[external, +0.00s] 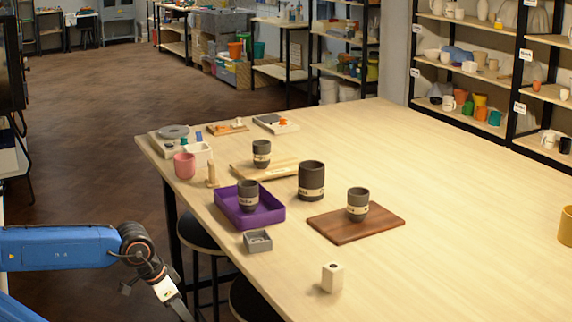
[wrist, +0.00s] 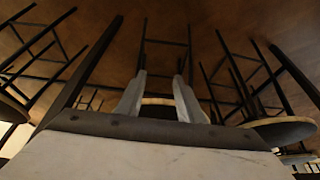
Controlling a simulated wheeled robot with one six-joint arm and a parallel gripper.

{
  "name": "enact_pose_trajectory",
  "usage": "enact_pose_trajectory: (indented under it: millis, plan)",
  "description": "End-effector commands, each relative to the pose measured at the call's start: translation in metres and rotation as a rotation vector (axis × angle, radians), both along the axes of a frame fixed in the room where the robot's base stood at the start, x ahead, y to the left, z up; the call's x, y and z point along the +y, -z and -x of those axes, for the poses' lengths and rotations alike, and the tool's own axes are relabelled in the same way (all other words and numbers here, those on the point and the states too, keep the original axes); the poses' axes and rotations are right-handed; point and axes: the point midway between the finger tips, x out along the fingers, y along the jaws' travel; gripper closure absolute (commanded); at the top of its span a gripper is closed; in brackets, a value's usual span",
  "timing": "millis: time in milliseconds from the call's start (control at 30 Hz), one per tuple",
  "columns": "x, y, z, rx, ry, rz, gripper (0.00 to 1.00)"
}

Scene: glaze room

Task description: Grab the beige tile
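I cannot make out a flat beige tile for sure. A small cream block (external: 332,278) with a dark spot on top stands near the table's front edge. A small tan upright piece (external: 212,175) stands beside the pink cup. My gripper (external: 182,309) is low at the left, off the table's near left side and apart from both pieces. In the wrist view my gripper (wrist: 160,77) has its two grey fingers spread with nothing between them, so it is open. The wrist view shows stools and floor, and none of the tabletop things.
The table's right part is mostly clear.

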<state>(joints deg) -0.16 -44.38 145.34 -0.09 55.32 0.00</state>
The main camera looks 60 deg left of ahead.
Motion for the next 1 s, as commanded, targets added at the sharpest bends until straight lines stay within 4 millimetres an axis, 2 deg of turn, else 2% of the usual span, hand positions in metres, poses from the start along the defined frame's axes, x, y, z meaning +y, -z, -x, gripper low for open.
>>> enact_pose_trajectory:
  millis: [267, 367, 433, 567, 900, 1000]
  plan:
    - [0.0, -0.002, 0.0, 0.0, 0.0, 0.0, 0.66]
    - [0.0, -0.016, -0.001, -0.003, 0.0, 0.0, 0.66]
    - [0.0, -0.036, -0.001, -0.005, 0.0, 0.0, 0.66]
    - [0.0, -0.092, -0.002, -0.007, 0.0, 0.0, 0.66]
    - [0.0, -0.273, -0.002, -0.004, 0.0, 0.0, 0.66]
    - [0.0, -0.321, -0.002, -0.003, 0.0, 0.0, 0.66]
